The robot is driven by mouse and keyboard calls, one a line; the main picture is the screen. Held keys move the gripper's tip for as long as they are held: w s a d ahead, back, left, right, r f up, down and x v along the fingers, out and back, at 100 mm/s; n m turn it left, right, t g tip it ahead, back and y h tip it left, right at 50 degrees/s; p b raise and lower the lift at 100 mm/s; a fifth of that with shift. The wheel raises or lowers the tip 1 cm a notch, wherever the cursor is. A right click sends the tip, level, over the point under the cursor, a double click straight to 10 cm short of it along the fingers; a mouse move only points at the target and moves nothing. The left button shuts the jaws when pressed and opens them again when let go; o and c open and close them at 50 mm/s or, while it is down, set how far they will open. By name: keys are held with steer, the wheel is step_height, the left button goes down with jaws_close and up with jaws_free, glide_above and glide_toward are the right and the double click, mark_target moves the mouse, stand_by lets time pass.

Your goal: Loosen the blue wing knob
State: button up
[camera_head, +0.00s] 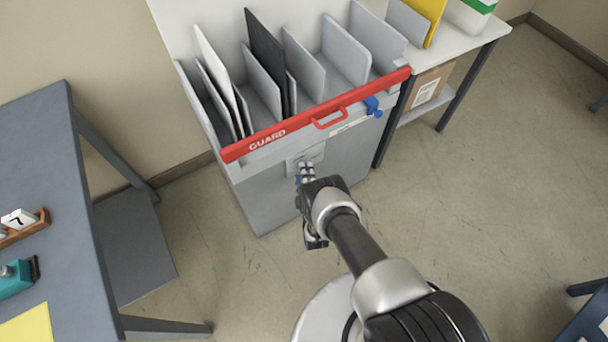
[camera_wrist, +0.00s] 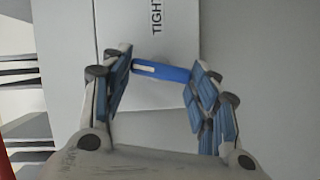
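The blue wing knob (camera_wrist: 172,73) shows in the wrist view as a short blue bar with a pale mark near its left end. It lies between the two fingers of my gripper (camera_wrist: 160,62), nearly crosswise, below a plate marked "TIGHT" (camera_wrist: 156,18). The fingers are wide apart, one beside each end of the bar. I cannot tell whether they touch it. In the head view my gripper (camera_head: 305,174) is at the front of the grey cabinet (camera_head: 262,196), and hides most of the knob.
A red guard bar (camera_head: 290,127) with a handle runs along the cabinet's top front edge, with a blue latch (camera_head: 373,106) at its right. Upright panels stand in the slots behind. A grey table (camera_head: 60,180) stands at left, a white bench (camera_head: 462,43) at right. Open floor lies right.

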steer(key=o, duration=0.4)
steer(key=shift+c, duration=0.2)
steer(key=v, duration=1.2)
steer(key=shift+c, duration=0.2)
